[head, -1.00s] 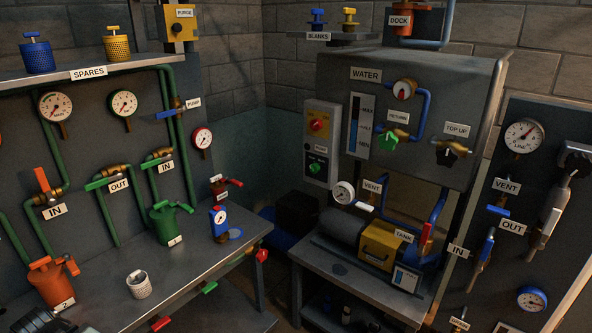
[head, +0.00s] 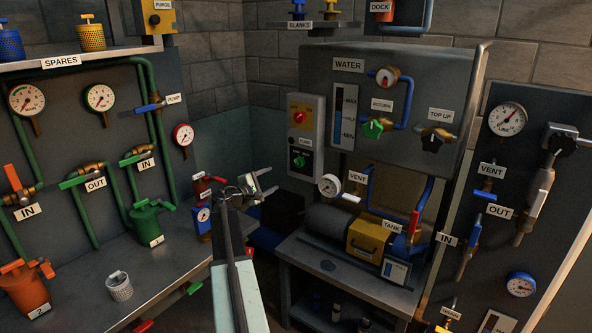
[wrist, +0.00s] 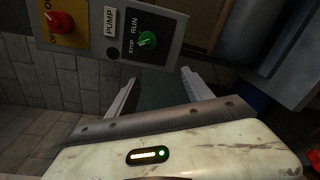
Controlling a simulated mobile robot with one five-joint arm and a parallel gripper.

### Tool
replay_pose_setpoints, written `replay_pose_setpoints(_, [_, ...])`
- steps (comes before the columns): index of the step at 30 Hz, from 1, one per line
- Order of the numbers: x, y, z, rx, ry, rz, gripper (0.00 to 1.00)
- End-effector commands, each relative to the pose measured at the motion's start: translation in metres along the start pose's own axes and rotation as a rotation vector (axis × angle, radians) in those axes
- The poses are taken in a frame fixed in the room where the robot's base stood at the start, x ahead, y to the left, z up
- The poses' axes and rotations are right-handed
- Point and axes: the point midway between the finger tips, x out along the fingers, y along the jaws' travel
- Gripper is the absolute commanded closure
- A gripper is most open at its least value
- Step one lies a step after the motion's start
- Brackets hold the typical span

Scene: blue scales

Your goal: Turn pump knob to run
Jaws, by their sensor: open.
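The green pump knob (head: 300,160) is on the lower dark plate of a grey control box (head: 318,140) on the back wall. In the wrist view the knob (wrist: 147,40) sits between the STOP and RUN lettering, with the PUMP label (wrist: 110,21) beside it. Its exact setting is hard to tell. My gripper (head: 256,183) is open and empty, in front of the box, below and left of the knob in the head view. In the wrist view its two fingers (wrist: 158,88) are spread apart and the knob is beyond them, not touched.
A red knob (head: 299,116) on a yellow plate sits above the green one. A gauge (head: 329,186) and the tank bench (head: 352,277) stand right of my gripper. A workbench (head: 165,270) with a green canister (head: 146,222) and a blue gauge block (head: 203,222) is at left.

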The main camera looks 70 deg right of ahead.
Motion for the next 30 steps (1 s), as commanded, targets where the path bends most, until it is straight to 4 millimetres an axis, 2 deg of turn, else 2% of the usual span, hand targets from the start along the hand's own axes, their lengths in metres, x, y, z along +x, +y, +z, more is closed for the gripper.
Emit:
replay_pose_setpoints(1, [0.026,0.002,0.016,-0.047,-0.032,0.028,0.41])
replay_pose_setpoints(3, [0.045,0.006,0.032,-0.101,-0.059,0.059,0.41])
replay_pose_setpoints(6, [0.054,0.009,0.041,-0.132,-0.073,0.076,0.41])
replay_pose_setpoints(10, [0.055,0.009,0.042,-0.133,-0.073,0.077,0.41])
replay_pose_setpoints(14, [0.067,0.010,0.041,-0.131,-0.074,0.076,0.41])
replay_pose_setpoints(24, [0.125,0.015,0.044,-0.129,-0.072,0.075,0.41])
replay_pose_setpoints(30, [0.130,0.015,0.045,-0.129,-0.071,0.076,0.41])
